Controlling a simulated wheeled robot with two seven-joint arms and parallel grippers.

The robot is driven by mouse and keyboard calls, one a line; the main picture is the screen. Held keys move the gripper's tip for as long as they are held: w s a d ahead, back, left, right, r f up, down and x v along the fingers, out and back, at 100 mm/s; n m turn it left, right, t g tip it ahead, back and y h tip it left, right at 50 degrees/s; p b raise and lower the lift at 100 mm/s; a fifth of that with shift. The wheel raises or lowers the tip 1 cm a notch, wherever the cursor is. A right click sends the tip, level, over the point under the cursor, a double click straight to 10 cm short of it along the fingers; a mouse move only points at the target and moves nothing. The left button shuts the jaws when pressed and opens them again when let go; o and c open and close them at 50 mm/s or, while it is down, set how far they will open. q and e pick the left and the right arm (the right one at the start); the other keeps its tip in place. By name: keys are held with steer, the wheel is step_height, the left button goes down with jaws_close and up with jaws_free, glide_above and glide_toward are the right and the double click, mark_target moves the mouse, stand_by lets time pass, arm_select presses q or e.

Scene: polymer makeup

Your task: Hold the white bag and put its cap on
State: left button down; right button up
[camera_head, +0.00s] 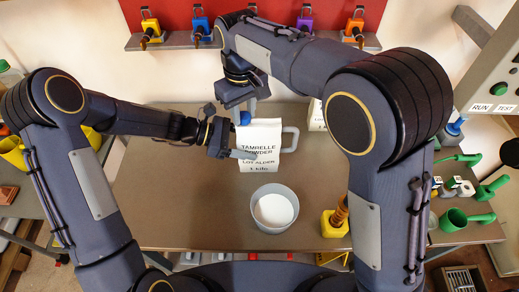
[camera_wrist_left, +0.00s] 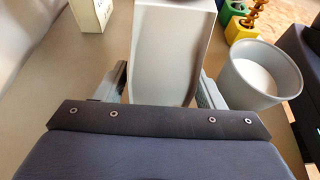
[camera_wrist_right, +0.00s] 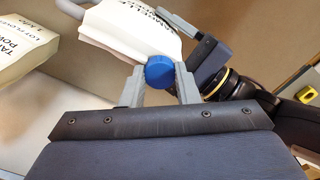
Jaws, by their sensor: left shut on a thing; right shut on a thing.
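The white bag (camera_head: 259,165), with black print, stands upright on the table. It also shows in the left wrist view (camera_wrist_left: 170,55) and in the right wrist view (camera_wrist_right: 125,30). My left gripper (camera_head: 243,153) is shut on the bag, a finger on either side of it. The blue cap (camera_wrist_right: 159,72) is between the fingertips of my right gripper (camera_wrist_right: 160,78), which is shut on it. In the head view the cap (camera_head: 245,118) is at the bag's top left corner. The spout is hidden, and I cannot tell whether the cap touches it.
A grey bowl (camera_head: 256,217) of white powder stands just in front of the bag. A grey handled thing (camera_head: 290,138) is right beside the bag. Another white printed bag (camera_head: 317,115) stands behind right. A yellow block (camera_head: 334,224) is at front right. The table's left part is clear.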

steer(key=m, duration=0.5)
steer(key=shift+m, duration=0.3)
steer(key=m, duration=0.2)
steer(key=shift+m, duration=0.4)
steer(key=m, duration=0.6)
steer(key=o, duration=1.1)
steer(key=shift+r, duration=2.2)
steer(key=shift+c, duration=0.4)
